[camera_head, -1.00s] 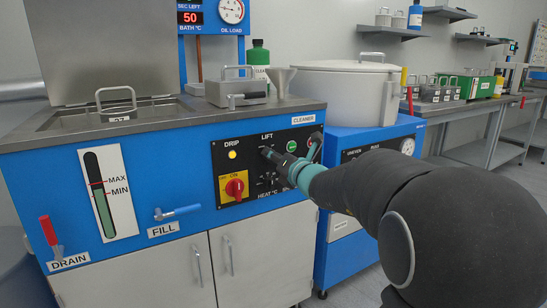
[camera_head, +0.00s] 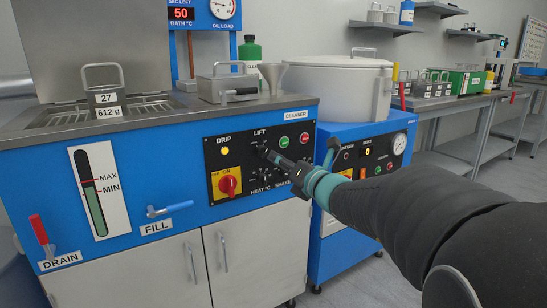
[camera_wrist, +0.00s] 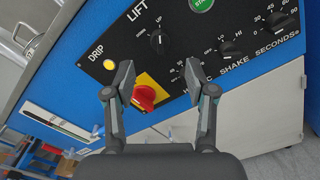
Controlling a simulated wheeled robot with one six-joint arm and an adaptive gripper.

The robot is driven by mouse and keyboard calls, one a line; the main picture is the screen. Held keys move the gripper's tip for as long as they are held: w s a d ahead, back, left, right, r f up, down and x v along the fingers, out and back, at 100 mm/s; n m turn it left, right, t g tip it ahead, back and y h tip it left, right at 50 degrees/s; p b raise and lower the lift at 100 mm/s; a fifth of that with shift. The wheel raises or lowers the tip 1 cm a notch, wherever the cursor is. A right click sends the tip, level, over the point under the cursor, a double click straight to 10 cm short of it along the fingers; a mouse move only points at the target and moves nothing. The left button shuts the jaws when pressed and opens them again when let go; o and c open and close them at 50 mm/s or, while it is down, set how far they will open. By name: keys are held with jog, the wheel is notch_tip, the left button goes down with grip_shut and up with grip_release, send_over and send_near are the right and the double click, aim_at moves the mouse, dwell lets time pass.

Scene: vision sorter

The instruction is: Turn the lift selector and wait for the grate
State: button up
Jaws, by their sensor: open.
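The black lift selector (camera_wrist: 161,42) sits on the cleaner's black control panel under the LIFT label, with UP and DOWN marked beside it. The handled load (camera_head: 104,96) with tags 27 and 612 g stands above the bath at the left. The grate (camera_head: 70,117) shows around its base. The yellow DRIP lamp (camera_head: 225,151) is lit.
A red rotary switch on a yellow plate (camera_wrist: 144,93) is close to the left finger. Green (camera_head: 284,142) and red (camera_head: 304,139) buttons and more knobs (camera_wrist: 231,48) are nearby. A white lidded pot (camera_head: 338,88) stands at right.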

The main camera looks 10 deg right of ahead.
jog(key=v, duration=0.3)
jog(key=shift+s, duration=0.2)
jog(key=s+a+f+n+g+y, duration=0.1)
jog(key=s+a+f+n+g, duration=0.5)
jog(key=n, duration=0.6)
jog(key=s+a+f+n+g, duration=0.2)
jog(key=s+f+n+g, duration=0.2)
jog(key=s+f+n, duration=0.65)
jog(key=s+d+r+n+h+p, duration=0.1)
jog(key=s+r+n+h+p, duration=0.1)
jog(key=s+n, duration=0.4)
jog(key=s+d+r+n+g+h+p, duration=0.1)
jog(key=s+d+r+n+h+p, duration=0.1)
jog(key=s+n, duration=0.4)
jog(key=shift+s+d+r+n+g+h, duration=0.4)
jog(key=shift+n+h, duration=0.9)
jog(key=shift+n, duration=1.25)
